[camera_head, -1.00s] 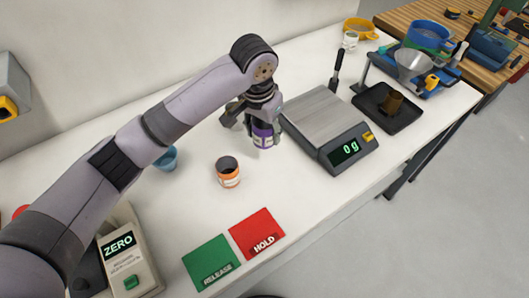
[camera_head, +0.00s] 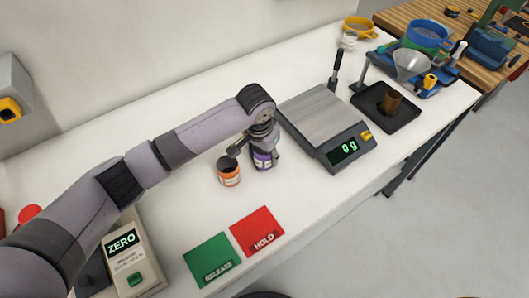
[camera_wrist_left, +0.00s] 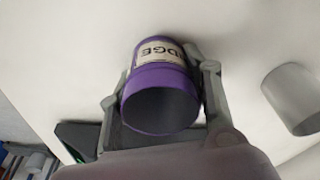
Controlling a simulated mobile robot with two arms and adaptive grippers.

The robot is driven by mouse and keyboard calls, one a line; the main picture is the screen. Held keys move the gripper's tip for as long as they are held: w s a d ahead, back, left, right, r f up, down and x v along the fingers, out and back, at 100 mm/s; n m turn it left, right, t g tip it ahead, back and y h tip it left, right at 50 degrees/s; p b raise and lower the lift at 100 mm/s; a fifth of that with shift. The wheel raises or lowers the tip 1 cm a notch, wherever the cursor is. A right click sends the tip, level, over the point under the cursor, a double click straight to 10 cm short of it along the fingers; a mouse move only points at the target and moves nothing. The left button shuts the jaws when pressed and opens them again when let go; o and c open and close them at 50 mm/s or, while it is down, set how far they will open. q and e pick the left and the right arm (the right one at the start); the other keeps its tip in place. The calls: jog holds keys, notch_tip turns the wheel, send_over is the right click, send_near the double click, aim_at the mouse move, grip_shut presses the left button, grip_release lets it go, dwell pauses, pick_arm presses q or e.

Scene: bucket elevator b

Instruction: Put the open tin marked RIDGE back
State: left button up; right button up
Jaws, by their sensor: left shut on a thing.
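My left gripper (camera_head: 262,148) is shut on the purple tin (camera_head: 264,158). The letters "DGE" show on the label of the tin (camera_wrist_left: 160,95) in the left wrist view, with the rest of the word cut off. Its dark open mouth faces the wrist camera. In the head view the tin is close to the right of an open orange tin (camera_head: 228,172), at or just above the white bench; I cannot tell whether it touches. My right gripper is not in view.
A scale (camera_head: 325,125) reading 0 g stands to the right. The green RELEASE card (camera_head: 210,255) and red HOLD card (camera_head: 257,230) lie in front. A ZERO box (camera_head: 128,260) is at left. A black tray (camera_head: 386,108) is farther right. A pale cylinder (camera_wrist_left: 292,98) shows in the wrist view.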

pick_arm(q)
jog(key=shift+f, duration=0.15)
jog(key=o, duration=1.5)
jog(key=r, duration=0.4)
jog(key=s+r+b, duration=0.1)
jog(key=r, duration=0.3)
jog(key=a+r, duration=0.1)
jog(key=r, duration=0.3)
jog(key=shift+s+r, duration=0.15)
jog(key=shift+s, duration=0.1)
jog(key=shift+s, duration=0.1)
